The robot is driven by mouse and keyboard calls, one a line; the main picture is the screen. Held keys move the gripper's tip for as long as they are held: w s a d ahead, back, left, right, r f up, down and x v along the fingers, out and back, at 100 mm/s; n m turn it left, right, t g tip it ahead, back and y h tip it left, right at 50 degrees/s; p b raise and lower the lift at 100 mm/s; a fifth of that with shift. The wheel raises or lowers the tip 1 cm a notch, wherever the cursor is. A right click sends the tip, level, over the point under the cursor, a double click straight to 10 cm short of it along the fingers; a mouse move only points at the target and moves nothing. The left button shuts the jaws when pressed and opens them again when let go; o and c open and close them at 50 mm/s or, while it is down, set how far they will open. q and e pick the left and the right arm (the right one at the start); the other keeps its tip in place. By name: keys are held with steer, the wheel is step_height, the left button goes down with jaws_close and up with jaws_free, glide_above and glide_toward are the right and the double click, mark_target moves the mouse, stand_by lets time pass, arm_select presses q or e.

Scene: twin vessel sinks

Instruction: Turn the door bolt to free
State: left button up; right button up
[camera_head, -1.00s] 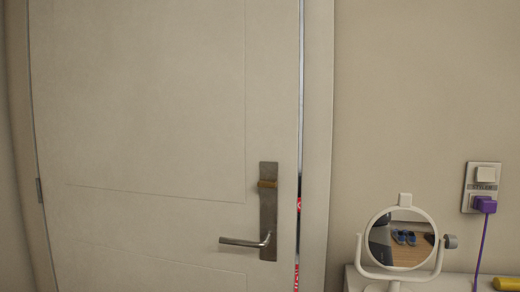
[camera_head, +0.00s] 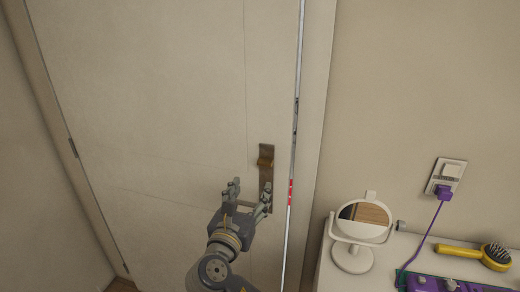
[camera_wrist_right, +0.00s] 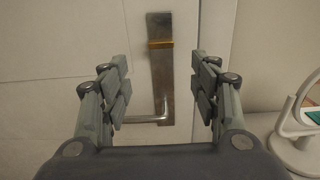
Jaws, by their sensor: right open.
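The brass-coloured door bolt (camera_head: 265,162) is a small turn piece on the upper part of a grey metal plate (camera_head: 266,149) on the pale door (camera_head: 160,110). It also shows in the right wrist view (camera_wrist_right: 160,43), lying across the plate. The door's lever handle (camera_wrist_right: 145,119) is below it and points left. My right gripper (camera_head: 250,187) is open and empty, low in front of the plate and below the bolt. In the wrist view its fingers (camera_wrist_right: 160,82) stand on either side of the plate, apart from the bolt. My left gripper is not in view.
A narrow gap with red marks (camera_head: 290,192) runs along the door's right edge. At the right, a white counter holds a round mirror (camera_head: 364,222), a yellow hairbrush (camera_head: 478,253) and a purple-green object. A purple plug (camera_head: 443,192) is in the wall socket.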

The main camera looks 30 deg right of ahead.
mark_target(264, 165)
steer(key=p+x, duration=0.2)
steer(key=x, duration=0.9)
steer(key=shift+s+r, duration=0.1)
steer(key=shift+r, duration=0.1)
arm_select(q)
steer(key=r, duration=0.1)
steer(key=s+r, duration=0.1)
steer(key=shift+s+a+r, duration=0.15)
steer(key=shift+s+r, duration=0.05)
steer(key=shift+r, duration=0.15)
arm_select(e)
steer(key=c, duration=1)
